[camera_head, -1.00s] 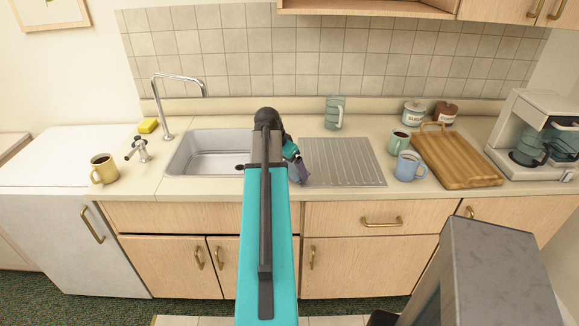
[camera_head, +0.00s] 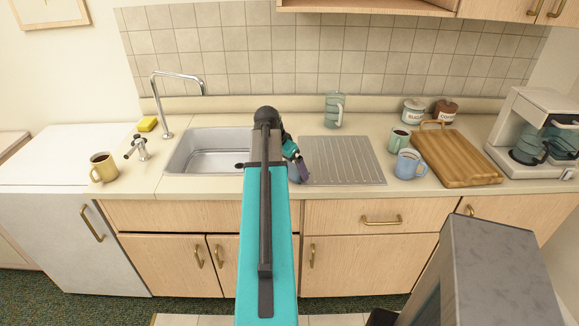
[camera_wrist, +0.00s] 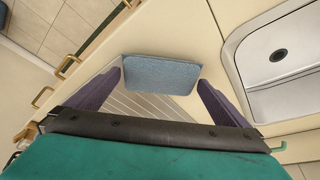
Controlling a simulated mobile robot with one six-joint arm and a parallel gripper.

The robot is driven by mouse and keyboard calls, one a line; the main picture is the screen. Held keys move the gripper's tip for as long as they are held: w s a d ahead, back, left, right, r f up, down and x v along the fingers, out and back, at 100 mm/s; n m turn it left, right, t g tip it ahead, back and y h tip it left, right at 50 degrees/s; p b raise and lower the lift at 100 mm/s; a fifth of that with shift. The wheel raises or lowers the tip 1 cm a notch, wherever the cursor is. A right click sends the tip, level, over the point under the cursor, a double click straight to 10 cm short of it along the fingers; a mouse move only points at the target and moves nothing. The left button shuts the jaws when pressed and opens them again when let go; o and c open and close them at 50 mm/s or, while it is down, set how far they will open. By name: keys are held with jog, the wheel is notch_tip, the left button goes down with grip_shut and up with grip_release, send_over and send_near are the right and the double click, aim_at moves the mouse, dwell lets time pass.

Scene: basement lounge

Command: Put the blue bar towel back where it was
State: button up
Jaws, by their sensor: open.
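The blue bar towel (camera_wrist: 160,75) is a small folded blue-grey pad in the wrist view. It lies on the counter at the edge of the ridged drainboard (camera_wrist: 150,105), in front of my gripper (camera_wrist: 159,80). The gripper is open, with one purple finger on each side of the towel and small gaps beside it. I cannot tell how far above the counter the fingertips are. In the head view my gripper (camera_head: 300,174) is low over the counter between the sink (camera_head: 207,153) and the drainboard (camera_head: 343,161). There the arm hides the towel.
A yellow mug (camera_head: 103,168) and yellow sponge (camera_head: 147,125) are left of the sink. A blue mug (camera_head: 408,165), green mug (camera_head: 398,140), cutting board (camera_head: 459,158) and coffee maker (camera_head: 541,135) are at right. A grey-green cup (camera_head: 333,111) stands behind the drainboard, which looks clear.

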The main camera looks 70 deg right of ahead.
jog(key=b+v, duration=0.2)
jog(key=v, duration=1)
jog(key=shift+r, duration=0.15)
dwell(0.9)
